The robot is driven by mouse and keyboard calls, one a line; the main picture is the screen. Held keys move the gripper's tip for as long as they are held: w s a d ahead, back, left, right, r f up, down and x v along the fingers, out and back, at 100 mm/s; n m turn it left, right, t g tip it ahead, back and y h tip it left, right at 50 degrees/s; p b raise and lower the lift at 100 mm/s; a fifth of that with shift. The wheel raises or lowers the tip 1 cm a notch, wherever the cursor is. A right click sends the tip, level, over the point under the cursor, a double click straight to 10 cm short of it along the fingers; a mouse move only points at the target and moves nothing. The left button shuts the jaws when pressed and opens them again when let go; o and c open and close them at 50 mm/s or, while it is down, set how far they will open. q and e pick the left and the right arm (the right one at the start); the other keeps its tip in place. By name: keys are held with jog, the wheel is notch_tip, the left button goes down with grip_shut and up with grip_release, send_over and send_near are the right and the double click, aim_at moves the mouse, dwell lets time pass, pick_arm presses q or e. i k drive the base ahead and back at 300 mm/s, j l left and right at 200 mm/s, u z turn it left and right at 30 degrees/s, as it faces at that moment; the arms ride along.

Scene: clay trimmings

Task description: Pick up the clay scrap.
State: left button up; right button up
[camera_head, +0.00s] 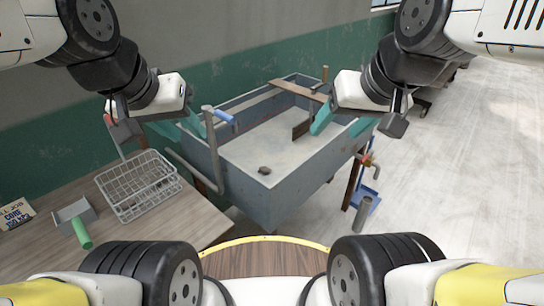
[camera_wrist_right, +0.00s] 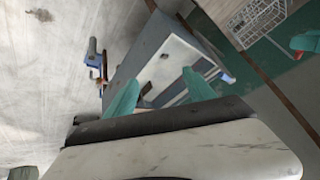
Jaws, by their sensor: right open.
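The clay scrap (camera_head: 264,171) is a small dark lump on the pale floor of the grey trough, near its front end. In the right wrist view it appears as a small dark spot (camera_wrist_right: 165,56). My right gripper (camera_head: 342,124) is open and empty over the trough's right rim, behind and to the right of the scrap. Its teal fingers stand apart in the right wrist view (camera_wrist_right: 163,92). My left gripper (camera_head: 155,132) is at the trough's left side, its teal fingers apart, away from the scrap.
A wire basket (camera_head: 138,186) and a green-handled scoop (camera_head: 80,230) lie on the wooden table (camera_head: 165,235). Open floor lies right.

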aim_at(263, 169)
jog(key=l+u, duration=0.1)
jog(key=u, duration=0.3)
jog(key=i+l+u, duration=0.1)
jog(key=u, duration=0.35)
jog(key=l+u, duration=0.1)
jog(key=u, duration=0.3)
jog(key=l+u, duration=0.35)
jog(key=l, duration=0.25)
jog(key=l+u, duration=0.35)
jog(key=l, duration=0.65)
jog(key=k+l, duration=0.15)
jog(key=l, duration=0.2)
